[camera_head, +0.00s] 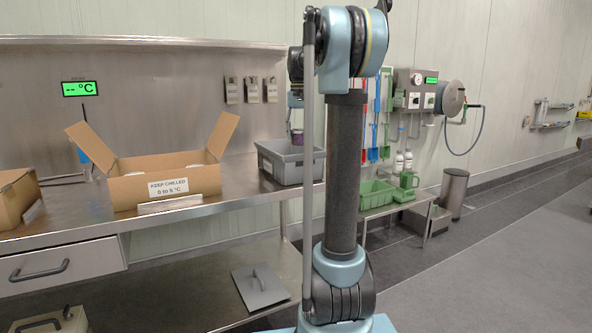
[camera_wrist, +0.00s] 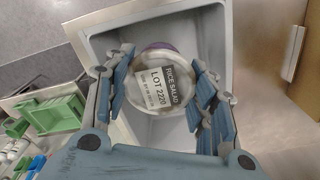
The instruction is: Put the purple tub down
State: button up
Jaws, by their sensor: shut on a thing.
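The purple tub (camera_wrist: 157,80) has a pale round lid with a white "RICE SALAD, LOT 2220" label, and a purple edge shows at its top in the wrist view. My gripper (camera_wrist: 162,92) is shut on it, with one finger on each side. Both are over the grey crate (camera_wrist: 220,50). In the head view, a small purple part of the tub (camera_head: 297,136) shows at the crate (camera_head: 291,172), below my gripper, which my arm partly hides. I cannot tell whether the tub touches the crate's floor.
The crate stands on the steel counter (camera_head: 235,193), right of an open cardboard box (camera_head: 190,188) labelled "KEEP CHILLED". Another cardboard box (camera_head: 15,205) is at far left. A green crate (camera_head: 375,196) sits on a low side table. The crate shows free floor around the tub.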

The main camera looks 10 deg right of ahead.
notch_tip(320, 180, down, 13)
jog(key=shift+f, duration=0.2)
dwell(0.4)
jog(key=o, duration=1.2)
jog(key=shift+f, duration=0.1)
jog(key=shift+o, duration=0.2)
notch_tip(320, 180, up, 12)
jog(key=shift+r, duration=0.1)
